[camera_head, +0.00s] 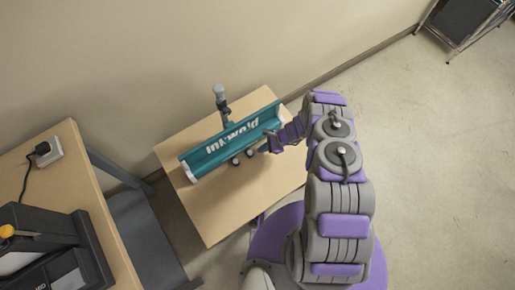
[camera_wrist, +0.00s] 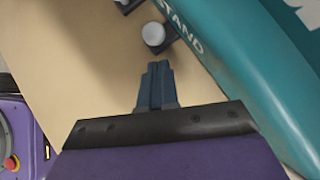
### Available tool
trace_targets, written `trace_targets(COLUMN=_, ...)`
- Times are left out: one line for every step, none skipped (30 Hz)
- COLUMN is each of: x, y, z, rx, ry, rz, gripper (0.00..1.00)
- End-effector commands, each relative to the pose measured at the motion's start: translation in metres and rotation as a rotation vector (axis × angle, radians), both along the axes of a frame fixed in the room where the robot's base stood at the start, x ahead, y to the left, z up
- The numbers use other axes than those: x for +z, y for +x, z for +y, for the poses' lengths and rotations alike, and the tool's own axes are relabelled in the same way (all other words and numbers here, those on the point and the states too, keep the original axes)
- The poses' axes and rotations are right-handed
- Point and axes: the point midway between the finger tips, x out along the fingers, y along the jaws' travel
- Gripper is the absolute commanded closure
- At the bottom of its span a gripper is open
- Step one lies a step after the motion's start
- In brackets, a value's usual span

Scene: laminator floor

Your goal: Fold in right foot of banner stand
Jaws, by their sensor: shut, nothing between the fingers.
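The teal banner stand (camera_head: 232,140) lies diagonally on a small wooden table. Its teal side also fills the right of the wrist view (camera_wrist: 250,75). Two feet with round pads show at its near edge, close together around the middle: the left foot (camera_head: 235,161) and the right foot (camera_head: 249,153). In the wrist view a dark foot with a pale round pad (camera_wrist: 153,33) lies just beyond my fingertips, beside the stand. My gripper (camera_head: 266,147) is just right of the right foot. Its fingers (camera_wrist: 157,66) are shut and empty; I cannot tell whether they touch the foot.
The small table (camera_head: 215,220) has bare wood in front of the stand. A grey post (camera_head: 221,98) rises behind the stand. The floor at right is open.

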Motion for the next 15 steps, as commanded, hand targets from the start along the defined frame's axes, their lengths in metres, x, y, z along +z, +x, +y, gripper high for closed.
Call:
trace_targets(x=0.002, y=0.001, z=-0.012, rx=-0.006, ry=0.003, rz=0.000, gripper=1.00)
trace_targets(x=0.010, y=0.003, z=-0.017, rx=-0.005, ry=0.003, rz=-0.001, gripper=1.00)
trace_targets(x=0.019, y=0.004, z=-0.023, rx=-0.006, ry=0.004, rz=-0.001, gripper=1.00)
trace_targets(x=0.024, y=0.005, z=-0.027, rx=-0.006, ry=0.004, rz=-0.001, gripper=1.00)
trace_targets(x=0.030, y=0.006, z=-0.031, rx=-0.005, ry=0.003, rz=-0.002, gripper=1.00)
trace_targets(x=0.036, y=0.007, z=-0.036, rx=-0.005, ry=0.003, rz=-0.003, gripper=1.00)
trace_targets(x=0.041, y=0.008, z=-0.039, rx=-0.004, ry=0.002, rz=-0.004, gripper=1.00)
trace_targets(x=0.046, y=0.010, z=-0.042, rx=-0.004, ry=0.000, rz=-0.005, gripper=1.00)
trace_targets(x=0.052, y=0.011, z=-0.046, rx=-0.005, ry=-0.001, rz=-0.005, gripper=1.00)
trace_targets(x=0.056, y=0.012, z=-0.050, rx=-0.005, ry=-0.002, rz=-0.004, gripper=1.00)
trace_targets(x=0.059, y=0.012, z=-0.052, rx=-0.004, ry=-0.002, rz=-0.004, gripper=1.00)
trace_targets(x=0.063, y=0.012, z=-0.055, rx=-0.004, ry=-0.004, rz=-0.002, gripper=1.00)
trace_targets(x=0.066, y=0.012, z=-0.056, rx=-0.003, ry=-0.005, rz=-0.001, gripper=1.00)
trace_targets(x=0.068, y=0.012, z=-0.058, rx=-0.002, ry=-0.006, rz=-0.001, gripper=1.00)
trace_targets(x=0.071, y=0.013, z=-0.060, rx=-0.002, ry=-0.005, rz=0.001, gripper=1.00)
